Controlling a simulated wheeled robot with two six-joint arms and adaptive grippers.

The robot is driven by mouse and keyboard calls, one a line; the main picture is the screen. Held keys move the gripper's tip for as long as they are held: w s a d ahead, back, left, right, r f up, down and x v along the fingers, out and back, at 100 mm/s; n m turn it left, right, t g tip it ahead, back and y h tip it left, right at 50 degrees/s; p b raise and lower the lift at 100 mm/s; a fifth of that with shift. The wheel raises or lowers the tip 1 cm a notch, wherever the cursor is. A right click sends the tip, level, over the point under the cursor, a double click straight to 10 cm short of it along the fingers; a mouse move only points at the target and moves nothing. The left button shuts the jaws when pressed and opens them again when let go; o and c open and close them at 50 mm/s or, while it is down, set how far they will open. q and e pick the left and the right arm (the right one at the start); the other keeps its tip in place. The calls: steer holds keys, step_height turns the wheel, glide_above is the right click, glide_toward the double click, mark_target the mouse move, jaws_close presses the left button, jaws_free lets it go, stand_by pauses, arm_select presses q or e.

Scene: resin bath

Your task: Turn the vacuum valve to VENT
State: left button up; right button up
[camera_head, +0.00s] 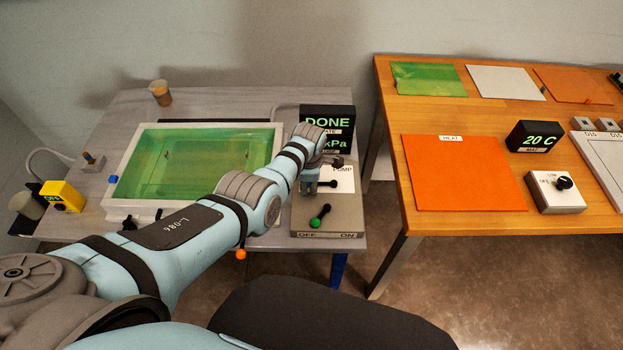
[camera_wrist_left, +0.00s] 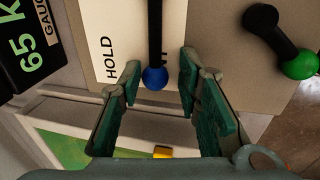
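The vacuum valve is a black lever (camera_wrist_left: 155,38) with a blue ball knob (camera_wrist_left: 155,78), over a white label plate (camera_wrist_left: 118,30) in the left wrist view. The plate reads HOLD to the left of the lever; a partly covered word ending in "T" lies near the knob. My left gripper (camera_wrist_left: 163,70) is open, its green-padded fingers on either side of the knob, with visible gaps. In the head view my left gripper (camera_head: 310,184) is at the pump panel (camera_head: 344,215), and the blue knob is hidden there. My right gripper is not in view.
A green-knobbed lever (camera_head: 320,216) sits nearby at the OFF/ON marking. The display (camera_head: 328,121) behind reads DONE; its gauge shows 65 k in the wrist view. A green resin bath (camera_head: 124,171) stands left. A wooden table (camera_head: 450,224) is right, across a gap.

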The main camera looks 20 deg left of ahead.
arm_select(q)
steer(key=shift+w, duration=0.15)
steer(key=shift+w+d+r, duration=0.1)
steer(key=shift+d+r, duration=0.1)
steer(key=shift+r, duration=0.3)
step_height(320, 180, up, 11)
steer(key=s, duration=0.2)
steer(key=shift+s+d, duration=0.15)
steer(key=shift+s, duration=0.05)
steer(key=shift+f, duration=0.1)
